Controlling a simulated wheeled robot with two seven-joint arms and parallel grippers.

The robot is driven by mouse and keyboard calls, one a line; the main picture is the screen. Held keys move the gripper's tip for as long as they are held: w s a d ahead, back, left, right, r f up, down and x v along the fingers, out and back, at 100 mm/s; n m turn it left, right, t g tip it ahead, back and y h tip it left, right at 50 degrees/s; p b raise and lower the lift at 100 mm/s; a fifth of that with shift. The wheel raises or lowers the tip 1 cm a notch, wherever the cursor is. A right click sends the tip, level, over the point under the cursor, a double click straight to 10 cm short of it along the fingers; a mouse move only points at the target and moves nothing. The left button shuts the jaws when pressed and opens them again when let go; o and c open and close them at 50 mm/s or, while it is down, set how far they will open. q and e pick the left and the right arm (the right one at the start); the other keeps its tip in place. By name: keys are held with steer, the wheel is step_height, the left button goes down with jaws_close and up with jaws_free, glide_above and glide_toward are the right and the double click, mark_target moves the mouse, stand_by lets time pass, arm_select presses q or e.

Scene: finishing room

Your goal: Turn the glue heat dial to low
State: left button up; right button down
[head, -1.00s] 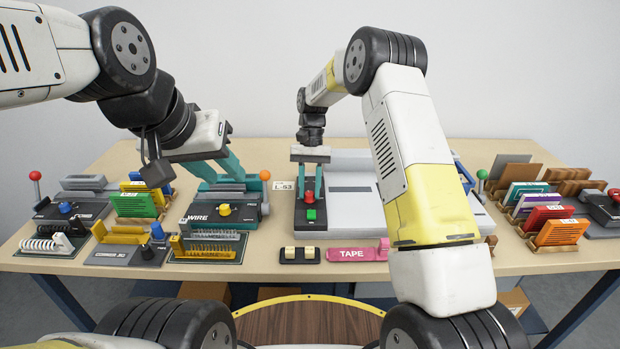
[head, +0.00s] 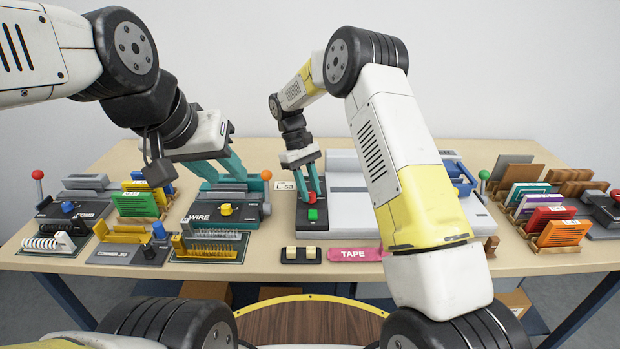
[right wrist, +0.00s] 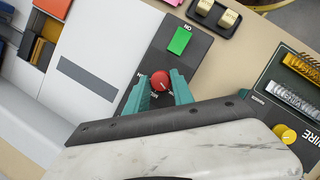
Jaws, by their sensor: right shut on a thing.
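The glue heat dial (right wrist: 160,80) is a round red knob with a small pale pointer mark, on a dark panel above a green switch (right wrist: 180,40). The labels around it are partly covered and too small to read. My right gripper (right wrist: 160,88) has its two teal fingers on either side of the knob, shut on it. In the head view the right gripper (head: 311,196) reaches down at a slant onto the panel, by the green switch (head: 313,215). My left gripper (head: 202,172) hangs empty over the left part of the table, fingers spread.
The pale grey binding machine (head: 350,226) adjoins the dial panel. A wire machine (head: 243,212) with a yellow knob stands to the left. A pink tape piece (head: 352,254) and a dark block with two cream rockers (head: 300,254) lie in front. Racks of coloured cards (head: 545,212) stand right.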

steer(key=shift+n, duration=0.5)
steer(key=c, duration=1.1)
jaws_free()
steer(key=shift+r, duration=0.1)
steer(key=v, duration=0.7)
steer(key=shift+a+r+h, duration=0.2)
steer(key=shift+h, duration=0.1)
steer(key=shift+r, duration=0.1)
